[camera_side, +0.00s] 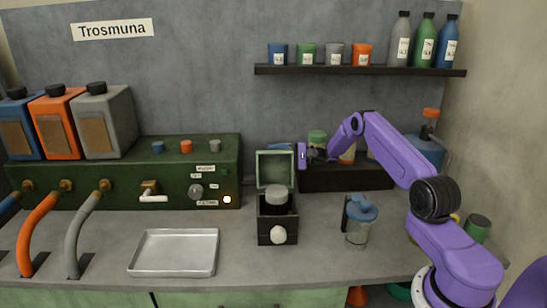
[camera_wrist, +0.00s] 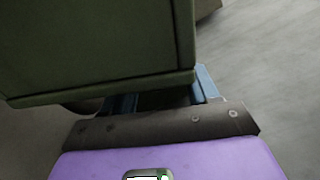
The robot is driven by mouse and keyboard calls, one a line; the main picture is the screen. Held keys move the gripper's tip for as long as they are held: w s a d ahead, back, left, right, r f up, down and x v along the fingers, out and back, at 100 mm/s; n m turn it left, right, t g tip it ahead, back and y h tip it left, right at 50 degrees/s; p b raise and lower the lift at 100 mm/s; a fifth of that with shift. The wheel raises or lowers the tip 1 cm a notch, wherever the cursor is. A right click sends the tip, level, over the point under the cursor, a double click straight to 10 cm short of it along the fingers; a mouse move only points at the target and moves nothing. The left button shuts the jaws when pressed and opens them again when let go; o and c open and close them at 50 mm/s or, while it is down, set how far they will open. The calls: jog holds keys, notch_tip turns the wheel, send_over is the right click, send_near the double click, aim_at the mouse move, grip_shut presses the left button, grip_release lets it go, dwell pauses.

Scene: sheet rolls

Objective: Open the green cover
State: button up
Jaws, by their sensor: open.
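The green cover (camera_side: 275,168) stands raised and roughly upright at the back of a small dark box (camera_side: 268,222). A jar with a grey lid (camera_side: 276,193) shows inside the open box. My gripper (camera_side: 279,148) is open at the cover's top edge, slightly behind and to its right, with its blue fingers pointing left. In the wrist view the green cover (camera_wrist: 95,50) fills the upper left, in front of my gripper's blue fingers (camera_wrist: 165,98). The cover hides part of the fingers; I cannot tell whether they touch it.
A white knob (camera_side: 278,235) is on the box's front. A metal tray (camera_side: 174,252) lies to the left, and a blue-lidded jug (camera_side: 359,222) stands to the right. A green machine (camera_side: 120,180) and a dark riser (camera_side: 345,178) stand behind. The counter before the box is clear.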

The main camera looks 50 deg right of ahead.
jog(key=shift+w+a, duration=0.3)
grip_shut()
jog(key=shift+s+a+r+n, duration=0.2)
jog(key=shift+r+n, duration=0.25)
jog(key=shift+r, duration=0.05)
jog(key=shift+s+a+r+n, duration=0.15)
jog(key=shift+s+r+n, duration=0.05)
jog(key=shift+r+n, duration=0.35)
jog(key=shift+s+a+r+n, duration=0.2)
jog(key=shift+r+n, duration=0.2)
jog(key=shift+r, duration=0.1)
grip_release()
jog(key=v, duration=1.7)
jog(key=shift+s+d, duration=0.2)
